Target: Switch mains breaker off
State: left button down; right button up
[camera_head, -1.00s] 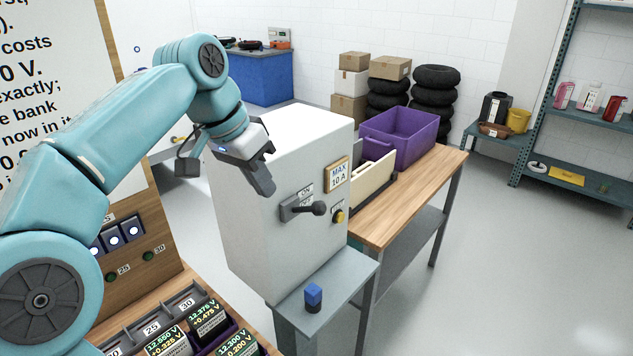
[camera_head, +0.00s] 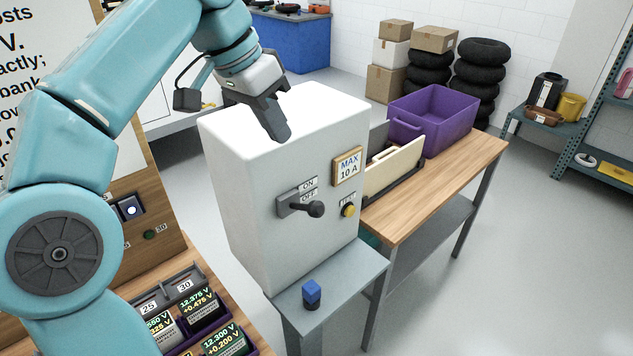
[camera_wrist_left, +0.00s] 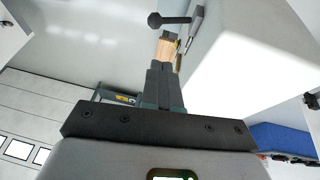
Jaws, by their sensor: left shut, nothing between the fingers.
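The mains breaker is a black lever (camera_head: 315,208) with a round knob on a grey plate on the front of a white box (camera_head: 250,220). ON and OFF labels (camera_head: 308,189) sit just above it, and the lever sticks out to the right, roughly level. My left gripper (camera_head: 283,136) is shut and empty, pointing down over the box's top, above and left of the lever. In the left wrist view the shut fingers (camera_wrist_left: 161,70) show beside the box, with the lever's knob (camera_wrist_left: 154,20) beyond them. My right gripper is not in view.
A yellow test button (camera_head: 348,211) and a MAX 10 A sign (camera_head: 347,166) are beside the lever. A purple crate (camera_head: 450,120) is on the wooden bench (camera_head: 440,190). Floor at right is clear.

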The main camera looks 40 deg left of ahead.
pick_arm(q)
jog(key=b, duration=0.2)
send_near(314, 206)
jog(key=w+f, duration=0.3)
jog(key=f, duration=0.1)
jog(key=shift+s+f+p, duration=0.2)
jog(key=shift+f+p, duration=0.1)
jog(key=shift+f, duration=0.6)
jog(key=shift+w+d+f, duration=0.1)
jog(key=shift+w, duration=0.25)
jog(key=shift+d+f+y+b, duration=0.25)
jog(key=shift+y+b, duration=0.1)
jog(key=shift+y, duration=0.05)
jog(key=shift+s+d+f+y+b, duration=0.25)
jog(key=shift+d+f+y+b, duration=0.2)
jog(key=shift+b, duration=0.2)
notch_tip(314, 206, down, 10)
jog(key=d+m+t+y+b, duration=0.1)
jog(key=d+y+b, duration=0.2)
jog(key=y+b, duration=0.4)
jog(key=shift+r+m+b, duration=0.25)
jog(key=shift+m+b, duration=0.15)
jog(key=shift+b, duration=2.35)
